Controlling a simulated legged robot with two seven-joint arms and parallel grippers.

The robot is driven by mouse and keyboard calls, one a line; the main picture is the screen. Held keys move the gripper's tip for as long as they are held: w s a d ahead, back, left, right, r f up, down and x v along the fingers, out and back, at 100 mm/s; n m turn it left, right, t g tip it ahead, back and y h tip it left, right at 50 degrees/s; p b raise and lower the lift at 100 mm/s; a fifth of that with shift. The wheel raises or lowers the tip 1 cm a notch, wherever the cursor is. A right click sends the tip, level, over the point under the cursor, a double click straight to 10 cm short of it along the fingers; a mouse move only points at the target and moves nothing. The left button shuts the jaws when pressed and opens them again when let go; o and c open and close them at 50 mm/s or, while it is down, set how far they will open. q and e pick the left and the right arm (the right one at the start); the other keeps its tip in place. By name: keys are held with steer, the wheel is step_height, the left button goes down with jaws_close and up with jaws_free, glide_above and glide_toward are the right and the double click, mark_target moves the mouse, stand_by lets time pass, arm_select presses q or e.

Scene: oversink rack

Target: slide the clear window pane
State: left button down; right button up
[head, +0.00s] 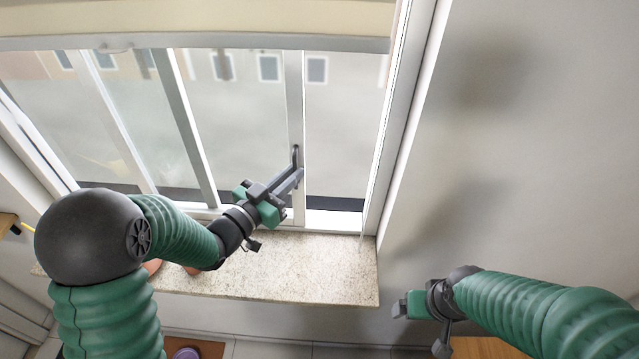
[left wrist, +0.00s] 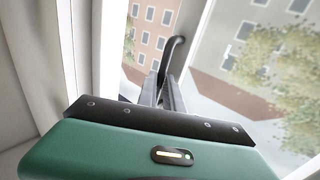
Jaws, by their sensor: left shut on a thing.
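The clear window pane (head: 245,125) stands in a white frame, with a dark handle (head: 295,153) on its right stile. My left gripper (head: 294,174) is at that handle and shut on it. In the left wrist view the fingers (left wrist: 165,92) reach to the curved dark handle (left wrist: 174,48). To the right of the stile there is an opening or glazed gap up to the right jamb (head: 395,130); I cannot tell which. My right gripper (head: 402,306) is low on the right, away from the window; its jaws are too small to tell.
A speckled stone sill (head: 310,270) runs below the window. Orange-brown round things lie partly hidden behind my left arm on the sill. A blind (head: 200,20) hangs at the top. The plain wall (head: 530,130) on the right is clear.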

arm_select(q)
steer(key=shift+a+f, duration=0.15)
steer(key=shift+a, duration=0.55)
steer(key=a, duration=0.2)
steer(key=shift+a, duration=0.35)
steer(key=c, duration=1.8)
jaws_free()
steer(key=shift+a, duration=0.3)
steer(key=shift+o, duration=0.2)
steer(key=shift+d, duration=0.5)
steer(key=shift+s, duration=0.1)
steer(key=b+v, duration=0.4)
steer(key=v, duration=1.2)
steer(key=shift+s+a, duration=0.15)
steer(key=shift+a, duration=0.05)
arm_select(e)
steer(key=shift+d+f, duration=0.4)
steer(key=shift+f, duration=0.45)
steer(key=shift+d+f, duration=0.35)
steer(key=shift+f, duration=0.5)
steer(key=shift+d+f, duration=0.4)
steer(key=shift+f, duration=0.45)
